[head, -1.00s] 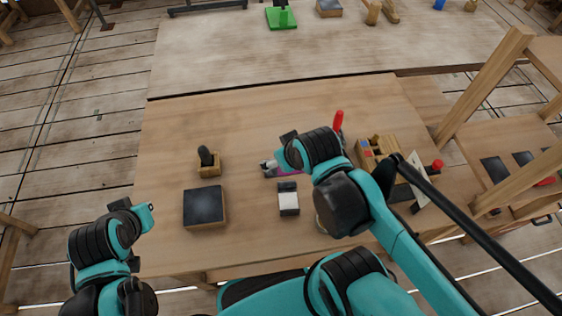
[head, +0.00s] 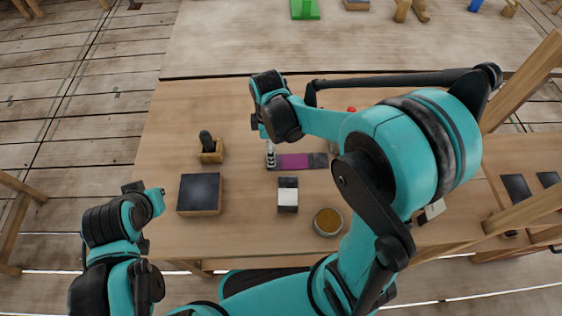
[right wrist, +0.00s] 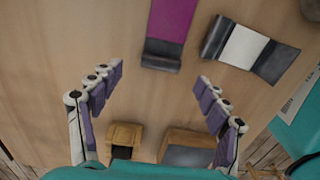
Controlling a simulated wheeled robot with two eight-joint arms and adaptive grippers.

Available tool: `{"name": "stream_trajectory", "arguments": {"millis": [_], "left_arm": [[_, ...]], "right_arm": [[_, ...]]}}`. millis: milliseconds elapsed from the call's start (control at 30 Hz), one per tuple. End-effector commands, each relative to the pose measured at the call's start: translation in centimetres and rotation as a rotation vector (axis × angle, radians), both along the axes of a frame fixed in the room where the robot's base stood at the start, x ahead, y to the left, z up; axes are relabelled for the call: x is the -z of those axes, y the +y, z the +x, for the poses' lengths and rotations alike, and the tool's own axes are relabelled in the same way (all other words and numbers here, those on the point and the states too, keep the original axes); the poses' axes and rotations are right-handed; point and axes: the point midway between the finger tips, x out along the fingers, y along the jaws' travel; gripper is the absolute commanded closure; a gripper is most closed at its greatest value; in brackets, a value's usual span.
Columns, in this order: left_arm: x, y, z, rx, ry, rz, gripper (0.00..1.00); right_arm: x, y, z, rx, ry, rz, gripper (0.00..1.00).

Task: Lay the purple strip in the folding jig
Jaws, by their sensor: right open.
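A purple strip (head: 295,161) lies flat on the table with a dark grey piece at its right end; in the right wrist view the purple strip (right wrist: 172,18) meets a dark grey piece at its near end. Below it lies a white piece with dark ends (head: 288,196), also in the right wrist view (right wrist: 244,46). I cannot tell for sure which part is the folding jig. My right gripper (head: 270,155) is over the strip's left end; in its wrist view the gripper (right wrist: 160,74) is open and empty, its fingers wide apart. My left gripper (head: 154,198) is at the table's left edge, its fingers unclear.
A wooden block with a black knob (head: 210,155) and a dark-topped block (head: 200,194) stand on the left. A round tin (head: 327,221) stands near the front edge. My right arm hides much of the table's right side. The back left of the table is clear.

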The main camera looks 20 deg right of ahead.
Motion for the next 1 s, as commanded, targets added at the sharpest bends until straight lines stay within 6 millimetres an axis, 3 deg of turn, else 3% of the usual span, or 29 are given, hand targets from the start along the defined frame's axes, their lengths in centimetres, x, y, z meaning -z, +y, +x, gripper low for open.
{"name": "stream_trajectory", "arguments": {"millis": [400,633,667,900,1000], "left_arm": [[3.2,0.0,0.0,0.0,0.0,0.0,1.0],[3.0,0.0,0.0,0.0,0.0,0.0,1.0],[3.0,0.0,0.0,0.0,0.0,0.0,1.0],[3.0,0.0,0.0,0.0,0.0,0.0,1.0],[3.0,0.0,0.0,0.0,0.0,0.0,1.0]], "right_arm": [[5.5,0.5,-0.1,0.002,-0.002,0.0,0.24],[5.6,0.5,-0.1,0.002,-0.002,0.0,0.24],[5.6,0.5,-0.1,0.003,-0.002,0.0,0.27],[5.6,0.5,-0.1,0.003,-0.002,0.0,0.89],[5.5,0.5,-0.1,0.003,-0.002,0.0,0.95]]}}
